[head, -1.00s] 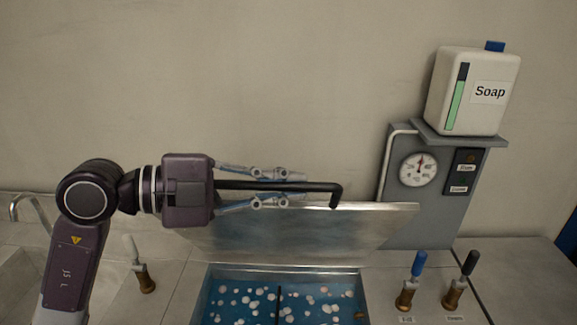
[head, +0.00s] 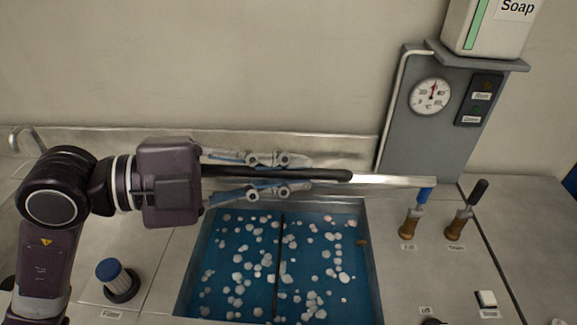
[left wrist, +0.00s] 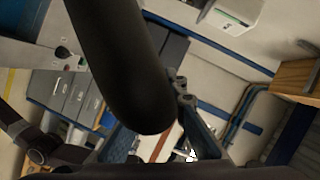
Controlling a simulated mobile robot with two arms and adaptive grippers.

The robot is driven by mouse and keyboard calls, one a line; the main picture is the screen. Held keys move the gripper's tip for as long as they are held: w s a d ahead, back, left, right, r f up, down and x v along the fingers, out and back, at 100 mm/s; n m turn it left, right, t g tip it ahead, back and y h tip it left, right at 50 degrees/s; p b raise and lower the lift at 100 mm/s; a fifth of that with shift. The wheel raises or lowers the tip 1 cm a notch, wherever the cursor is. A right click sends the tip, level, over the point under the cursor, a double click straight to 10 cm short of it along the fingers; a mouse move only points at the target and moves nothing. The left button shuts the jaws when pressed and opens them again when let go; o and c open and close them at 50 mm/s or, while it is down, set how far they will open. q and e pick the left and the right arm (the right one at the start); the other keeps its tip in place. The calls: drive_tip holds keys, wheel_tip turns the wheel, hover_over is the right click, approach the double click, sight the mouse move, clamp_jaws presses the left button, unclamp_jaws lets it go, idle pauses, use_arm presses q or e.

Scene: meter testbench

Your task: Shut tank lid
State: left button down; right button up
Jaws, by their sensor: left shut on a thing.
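The tank (head: 374,270) is open at its top and holds blue water with many small white pieces. Its metal lid (head: 395,181) is seen nearly edge-on as a thin bright strip above the far side of the opening, raised and not covering the water. My left gripper (head: 283,174) is shut on the lid's black bar handle (head: 330,175), with one finger on each side of it. In the left wrist view the dark handle (left wrist: 125,70) fills the middle, next to a finger. My right gripper is not in view.
A gauge panel (head: 405,130) and the soap container (head: 490,28) stand at the back right. Two valve levers, blue (head: 423,196) and black (head: 477,192), rise right of the tank.

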use_arm(q)
drive_tip(key=c, duration=2)
unclamp_jaws()
drive_tip(key=shift+o, duration=0.2)
drive_tip(key=v, duration=1.2)
drive_tip(key=shift+c, duration=0.7)
